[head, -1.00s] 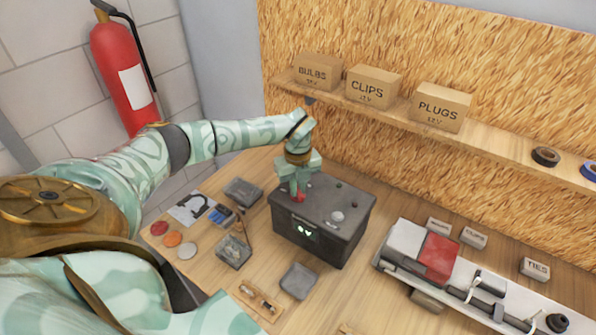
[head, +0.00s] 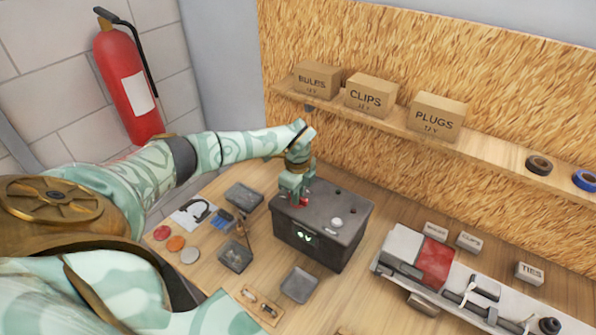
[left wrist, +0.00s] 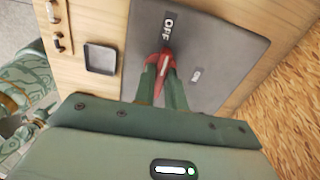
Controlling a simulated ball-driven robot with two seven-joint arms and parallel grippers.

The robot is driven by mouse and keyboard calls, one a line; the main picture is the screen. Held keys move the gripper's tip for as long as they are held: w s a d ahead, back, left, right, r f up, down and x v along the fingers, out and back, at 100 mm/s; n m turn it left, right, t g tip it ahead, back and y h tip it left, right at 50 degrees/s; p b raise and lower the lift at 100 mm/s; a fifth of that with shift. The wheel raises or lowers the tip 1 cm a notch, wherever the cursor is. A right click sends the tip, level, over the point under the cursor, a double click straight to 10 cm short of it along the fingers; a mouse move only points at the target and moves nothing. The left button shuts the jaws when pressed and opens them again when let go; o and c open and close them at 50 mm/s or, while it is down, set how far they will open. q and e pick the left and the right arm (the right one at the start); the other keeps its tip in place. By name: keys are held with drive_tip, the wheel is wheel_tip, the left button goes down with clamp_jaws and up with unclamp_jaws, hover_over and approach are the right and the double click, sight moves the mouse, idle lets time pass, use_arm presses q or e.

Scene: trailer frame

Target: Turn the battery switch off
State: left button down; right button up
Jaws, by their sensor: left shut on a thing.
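The dark grey battery box (head: 325,225) stands on the bench with a lit green readout (head: 305,235) on its front that looks like 0V. In the head view only a bit of red switch (head: 304,201) shows past the fingers. My left gripper (head: 296,200) comes down on the box's top left part, shut on the switch handle; its fingers (left wrist: 162,78) flank the red handle. My right gripper is not in view.
Small trays (head: 236,256) and coloured discs (head: 176,243) lie left of the box, and a grey dish (head: 298,285) lies in front. A trailer-like frame (head: 405,247) is at right. A shelf (head: 400,120) with cartons runs behind.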

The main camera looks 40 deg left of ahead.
use_arm(q)
drive_tip(key=c, duration=1.4)
unclamp_jaws()
drive_tip(key=shift+o, duration=0.2)
wheel_tip(320, 180, up, 6)
drive_tip(key=p, duration=0.6)
drive_tip(key=shift+r, duration=0.1)
